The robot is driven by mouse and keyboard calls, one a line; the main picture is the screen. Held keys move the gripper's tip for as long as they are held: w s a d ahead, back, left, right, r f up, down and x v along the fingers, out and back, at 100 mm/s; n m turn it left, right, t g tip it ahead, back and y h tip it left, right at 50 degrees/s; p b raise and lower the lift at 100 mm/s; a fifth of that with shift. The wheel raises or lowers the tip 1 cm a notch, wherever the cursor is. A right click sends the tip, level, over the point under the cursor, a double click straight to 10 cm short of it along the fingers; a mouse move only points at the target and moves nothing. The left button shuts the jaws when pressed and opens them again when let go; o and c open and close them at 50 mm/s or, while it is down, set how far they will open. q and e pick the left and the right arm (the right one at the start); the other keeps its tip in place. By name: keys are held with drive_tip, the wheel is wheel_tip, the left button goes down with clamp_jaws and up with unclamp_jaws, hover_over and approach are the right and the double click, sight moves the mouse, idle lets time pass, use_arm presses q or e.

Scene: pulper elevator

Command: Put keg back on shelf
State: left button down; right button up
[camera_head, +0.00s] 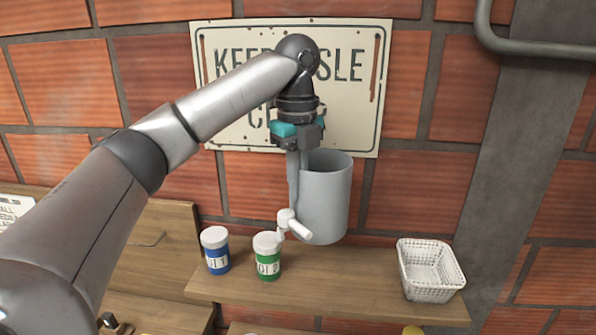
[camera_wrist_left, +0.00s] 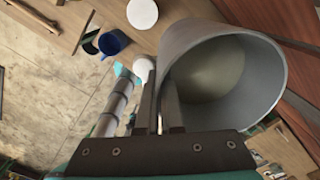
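The keg (camera_head: 325,200) is a light grey open-topped cylinder with a white tap (camera_head: 294,225) low on its front. My left gripper (camera_head: 297,170) points down and is shut on the left side wall of the keg, near the rim. The left wrist view shows the keg's open mouth (camera_wrist_left: 225,75) and the fingers (camera_wrist_left: 160,108) close together at its wall. The keg is nearly upright and appears to hang above the wooden shelf (camera_head: 350,290); the exact gap is hard to tell. My right gripper is not in view.
A blue labelled jar (camera_head: 216,252) and a green labelled jar (camera_head: 267,258) with white lids stand on the shelf's left part. A white wire basket (camera_head: 428,270) stands at its right end. The shelf between the green jar and basket is clear. A sign (camera_head: 350,100) hangs on the brick wall behind.

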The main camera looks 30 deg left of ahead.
sight(297, 236)
use_arm(q)
wheel_tip(297, 236, down, 14)
drive_tip(key=shift+w+r, duration=0.1)
drive_tip(key=shift+r, duration=0.1)
idle(0.4)
drive_tip(key=c, duration=1.5)
unclamp_jaws()
drive_tip(key=shift+f, duration=0.25)
drive_tip(key=o, duration=0.4)
wheel_tip(297, 236, up, 12)
drive_tip(key=shift+r, duration=0.2)
